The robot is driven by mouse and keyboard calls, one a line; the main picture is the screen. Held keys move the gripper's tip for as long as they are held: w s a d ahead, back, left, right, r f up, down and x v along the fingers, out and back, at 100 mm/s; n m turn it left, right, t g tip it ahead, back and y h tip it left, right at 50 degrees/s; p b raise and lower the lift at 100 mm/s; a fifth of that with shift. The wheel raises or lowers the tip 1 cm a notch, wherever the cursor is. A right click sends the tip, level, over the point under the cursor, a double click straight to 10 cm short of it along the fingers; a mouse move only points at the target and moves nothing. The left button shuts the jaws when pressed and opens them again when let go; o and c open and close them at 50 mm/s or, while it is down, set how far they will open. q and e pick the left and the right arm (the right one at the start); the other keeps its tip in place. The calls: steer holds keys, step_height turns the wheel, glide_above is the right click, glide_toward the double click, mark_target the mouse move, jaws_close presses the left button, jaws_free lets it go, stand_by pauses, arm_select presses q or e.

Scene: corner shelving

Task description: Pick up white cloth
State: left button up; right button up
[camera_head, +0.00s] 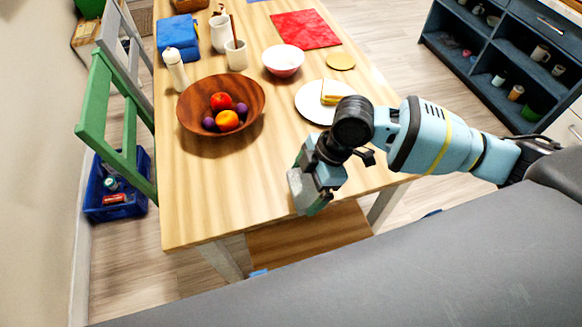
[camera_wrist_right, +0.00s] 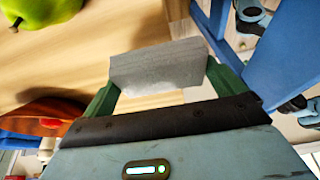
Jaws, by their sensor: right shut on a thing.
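The white cloth (camera_wrist_right: 158,65) looks like a folded, greyish-white block in the right wrist view. It sits between the two green fingers of my right gripper (camera_wrist_right: 160,85), which is shut on it. In the head view my right gripper (camera_head: 314,190) is over the front right edge of the wooden table (camera_head: 205,210). A pale side of the cloth (camera_head: 296,191) shows at its left. The gripper hides the rest of the cloth, and I cannot tell whether the cloth touches the table. My left gripper is in neither view.
A wooden bowl (camera_head: 187,108) of fruit stands left of my gripper. A plate (camera_head: 310,106) with a sandwich (camera_head: 331,91) lies behind it. A green chair (camera_head: 93,105) stands at the left. A green fruit (camera_wrist_right: 40,10) shows in the wrist view. The table's front left is clear.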

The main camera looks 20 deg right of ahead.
steer(key=s+d, duration=0.2)
steer(key=s, duration=0.4)
steer(key=shift+d+r, duration=0.3)
steer(key=shift+r, duration=0.05)
